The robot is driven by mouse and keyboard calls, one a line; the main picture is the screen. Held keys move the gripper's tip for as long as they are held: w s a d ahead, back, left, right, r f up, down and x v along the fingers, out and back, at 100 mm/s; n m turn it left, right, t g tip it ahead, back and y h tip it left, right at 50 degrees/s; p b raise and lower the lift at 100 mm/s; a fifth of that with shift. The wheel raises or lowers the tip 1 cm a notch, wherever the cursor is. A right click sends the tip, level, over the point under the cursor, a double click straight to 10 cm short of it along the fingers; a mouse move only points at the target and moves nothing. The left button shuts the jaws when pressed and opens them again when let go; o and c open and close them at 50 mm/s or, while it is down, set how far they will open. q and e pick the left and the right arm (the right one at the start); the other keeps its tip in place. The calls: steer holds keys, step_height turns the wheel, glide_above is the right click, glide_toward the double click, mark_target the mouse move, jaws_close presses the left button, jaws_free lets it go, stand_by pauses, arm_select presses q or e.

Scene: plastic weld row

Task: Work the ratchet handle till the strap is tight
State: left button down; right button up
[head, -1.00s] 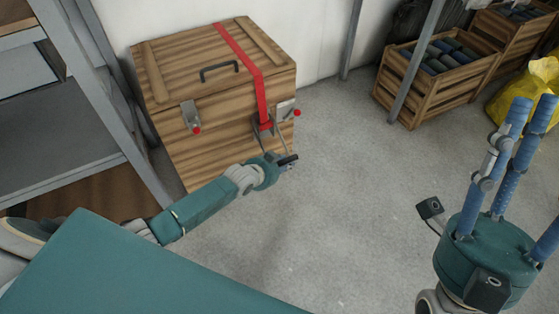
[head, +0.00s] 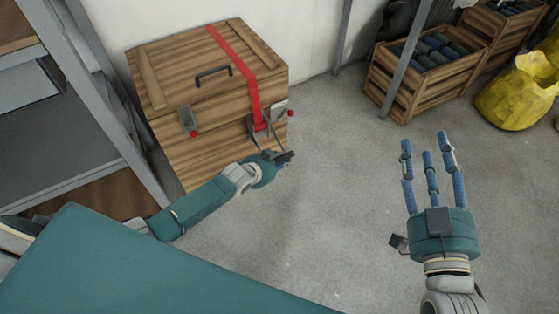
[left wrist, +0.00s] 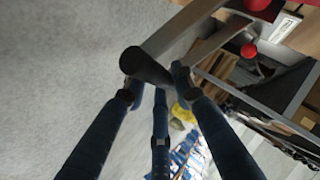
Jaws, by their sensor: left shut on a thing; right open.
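A red strap (head: 236,68) runs over the lid of a wooden crate (head: 167,102) and down its front to a metal ratchet (head: 258,126). It lies flat on the lid; I cannot tell how tight it is. The ratchet's metal handle (left wrist: 190,35) reaches out and down from the crate front and ends in a black grip (left wrist: 145,66). My left gripper (head: 285,157) is shut on this grip, its blue fingers (left wrist: 157,88) around it in the left wrist view. My right gripper (head: 428,160) is open and empty over the floor, right of the crate.
Two latches with red knobs (head: 193,132) (head: 290,113) flank the ratchet, and a black handle (head: 213,74) is on the lid. A grey shelf (head: 70,130) stands left. Open crates (head: 410,92) and a yellow bag (head: 520,95) stand back right. The middle floor is clear.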

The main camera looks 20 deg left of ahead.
arm_select(q)
steer(key=shift+w+r, duration=0.1)
steer(key=shift+r, duration=0.15)
